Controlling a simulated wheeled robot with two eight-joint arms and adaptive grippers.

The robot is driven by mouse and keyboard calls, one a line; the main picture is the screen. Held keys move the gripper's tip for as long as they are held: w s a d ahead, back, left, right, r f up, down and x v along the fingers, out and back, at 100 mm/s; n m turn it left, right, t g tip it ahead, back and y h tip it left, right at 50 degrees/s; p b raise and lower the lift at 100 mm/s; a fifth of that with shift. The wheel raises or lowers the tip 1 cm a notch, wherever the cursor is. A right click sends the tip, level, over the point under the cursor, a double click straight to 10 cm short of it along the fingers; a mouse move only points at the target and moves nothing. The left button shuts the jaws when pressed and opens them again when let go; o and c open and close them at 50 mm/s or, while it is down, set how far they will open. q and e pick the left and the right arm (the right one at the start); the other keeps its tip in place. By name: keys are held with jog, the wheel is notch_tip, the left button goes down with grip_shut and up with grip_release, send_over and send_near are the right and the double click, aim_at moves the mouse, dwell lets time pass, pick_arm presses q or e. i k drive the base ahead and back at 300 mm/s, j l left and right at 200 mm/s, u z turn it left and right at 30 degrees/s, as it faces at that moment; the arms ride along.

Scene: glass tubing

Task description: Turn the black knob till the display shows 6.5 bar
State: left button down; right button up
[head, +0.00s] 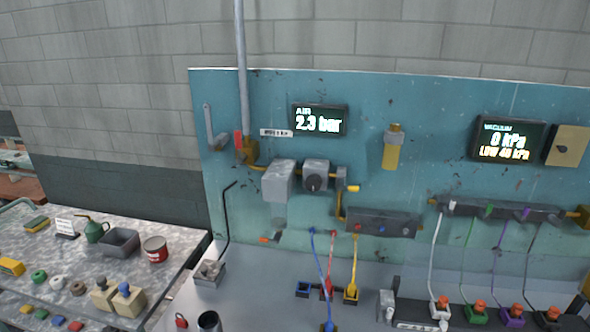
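The air display (319,120) on the teal wall panel reads "AIR 2.3 bar". Below it, a grey box (316,168) carries the dark round knob (314,184) on its front. A second grey box (279,181) sits just left of it, and a short yellow fitting (353,188) sticks out to its right. Nothing touches the knob. Neither of my grippers shows in the head view.
The vacuum display (508,140) at right reads 0 kPa. A red-handled yellow valve (246,150) sits on the pipe. Blue, red and yellow tubes hang below the dark manifold (400,222). A cluttered side table (180,245) stands at left.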

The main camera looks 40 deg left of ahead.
aim_at(313, 183)
jog(key=u, duration=1.2)
